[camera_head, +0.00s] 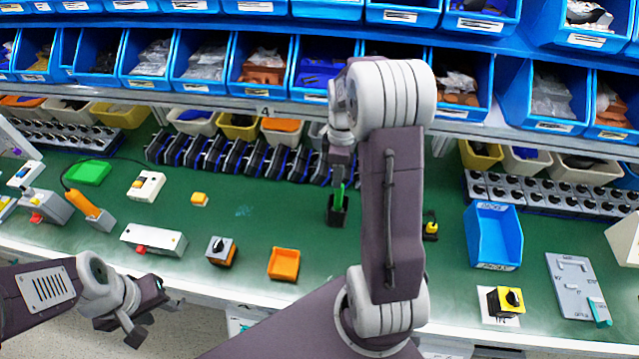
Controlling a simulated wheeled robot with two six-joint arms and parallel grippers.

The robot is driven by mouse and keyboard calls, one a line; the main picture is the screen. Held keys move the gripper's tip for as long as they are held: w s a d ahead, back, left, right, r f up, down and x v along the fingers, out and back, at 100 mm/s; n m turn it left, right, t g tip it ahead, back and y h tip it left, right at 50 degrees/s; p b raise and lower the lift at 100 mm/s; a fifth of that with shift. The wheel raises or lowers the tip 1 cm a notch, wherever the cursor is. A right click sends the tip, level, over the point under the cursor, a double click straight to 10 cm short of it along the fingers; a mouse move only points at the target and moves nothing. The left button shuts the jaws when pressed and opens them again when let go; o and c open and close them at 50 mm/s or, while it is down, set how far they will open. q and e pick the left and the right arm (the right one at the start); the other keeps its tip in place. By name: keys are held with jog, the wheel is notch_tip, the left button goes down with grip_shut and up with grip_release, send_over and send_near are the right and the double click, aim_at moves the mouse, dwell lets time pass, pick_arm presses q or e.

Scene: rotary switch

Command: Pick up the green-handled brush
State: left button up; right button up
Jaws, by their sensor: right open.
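The green-handled brush (339,196) stands upright in a small black holder (338,214) on the green table, handle up. My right gripper (341,180) is open, pointing down right at the top of the green handle. The gripper and forearm hide part of that area, and I cannot tell whether the fingers touch the handle. My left gripper (146,323) is at the lower left, off the table's front edge, with its fingers apart and nothing between them.
An orange tray (284,264), a rotary switch (221,250) and a white box (153,240) stand left of the holder. A blue bin (493,236) and a yellow-black switch (506,301) are at right. Blue bins (262,63) line the back shelf above black holders (240,158).

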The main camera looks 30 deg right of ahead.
aim_at(339, 193)
jog(key=shift+s+d, duration=0.3)
jog(key=shift+d, duration=0.05)
jog(key=shift+s+r, duration=0.15)
jog(key=shift+s, duration=0.15)
jog(key=shift+s+f, duration=0.25)
jog(key=shift+s, duration=0.05)
jog(key=f, duration=0.2)
jog(key=w+f, duration=0.1)
jog(key=shift+f, duration=0.35)
jog(key=f, duration=0.3)
jog(key=f+p, duration=0.1)
jog(key=shift+s+a+f, duration=0.2)
jog(key=shift+a+f, duration=0.05)
jog(key=shift+w+f, duration=0.2)
jog(key=shift+f, duration=0.05)
jog(key=shift+s+r, duration=0.1)
grip_shut()
